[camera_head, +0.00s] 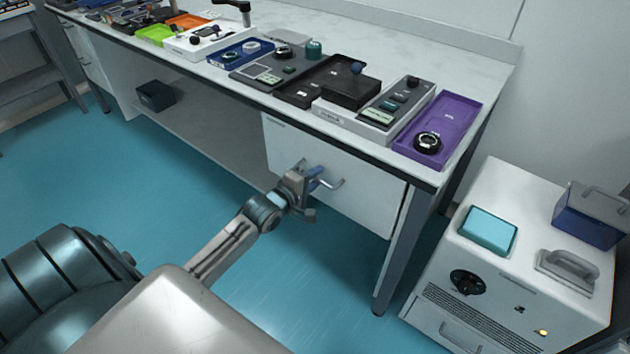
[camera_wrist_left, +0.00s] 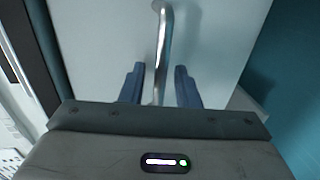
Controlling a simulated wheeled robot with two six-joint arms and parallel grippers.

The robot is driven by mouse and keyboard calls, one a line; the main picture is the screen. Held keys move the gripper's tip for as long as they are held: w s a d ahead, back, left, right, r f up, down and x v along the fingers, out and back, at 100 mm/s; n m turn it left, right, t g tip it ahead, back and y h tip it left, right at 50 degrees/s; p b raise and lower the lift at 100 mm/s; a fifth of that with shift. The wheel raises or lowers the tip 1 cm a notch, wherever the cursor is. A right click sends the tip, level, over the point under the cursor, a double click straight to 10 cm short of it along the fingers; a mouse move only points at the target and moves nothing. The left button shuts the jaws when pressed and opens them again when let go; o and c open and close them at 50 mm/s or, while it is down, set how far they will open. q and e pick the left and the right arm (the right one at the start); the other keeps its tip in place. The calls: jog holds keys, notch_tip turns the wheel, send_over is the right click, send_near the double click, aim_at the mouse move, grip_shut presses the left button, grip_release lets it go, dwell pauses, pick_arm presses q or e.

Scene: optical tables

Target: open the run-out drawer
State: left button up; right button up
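A white drawer front (camera_head: 360,190) sits under the right end of the bench, and no clear gap shows around it. Its bar handle (camera_head: 333,184) is metal and sticks out from the front. My left gripper (camera_head: 316,182) is at this handle, reaching in from the left. In the left wrist view, the two blue fingers of the gripper (camera_wrist_left: 160,82) stand apart, with the handle (camera_wrist_left: 163,45) running between them. A gap shows on each side of the handle, so the fingers do not clamp it. My right gripper is out of view.
The bench top (camera_head: 420,65) carries several trays and instruments, including a purple tray (camera_head: 465,110). A bench leg (camera_head: 405,250) stands right of the drawer. A white cabinet (camera_head: 520,205) stands further right. The blue floor (camera_head: 330,290) before the drawer is clear.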

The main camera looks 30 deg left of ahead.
pick_arm(q)
jog(key=shift+w, duration=0.2)
grip_shut()
jog(key=shift+s+p, duration=0.2)
jog(key=shift+p, duration=0.15)
